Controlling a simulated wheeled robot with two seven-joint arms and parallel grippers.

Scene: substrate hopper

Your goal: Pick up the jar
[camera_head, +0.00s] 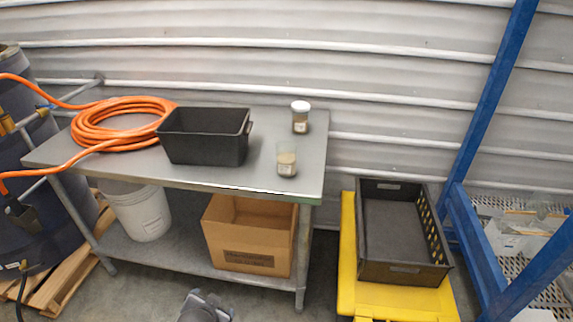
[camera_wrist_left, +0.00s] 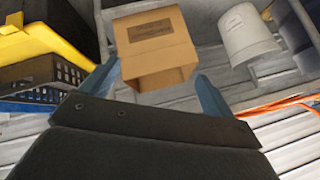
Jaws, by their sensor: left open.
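A jar with a white lid (camera_head: 300,118) and dark contents stands upright at the back right of the metal table (camera_head: 310,165). A second clear jar (camera_head: 286,160) stands nearer the front edge, with brownish contents and a pale label; I cannot make out a lid on it. My left gripper (camera_head: 205,300) is low at the bottom of the head view, in front of the table and well apart from both jars. In the left wrist view my left gripper (camera_wrist_left: 158,70) has its two blue fingers spread, with nothing held between them. My right gripper is not in view.
A black bin (camera_head: 205,137) and a coiled orange hose (camera_head: 120,125) are on the table. A cardboard box (camera_head: 247,235) and a white bucket (camera_head: 142,212) are on the lower shelf. A black crate (camera_head: 400,271) sits on a yellow cart right of the table. A blue frame stands further right.

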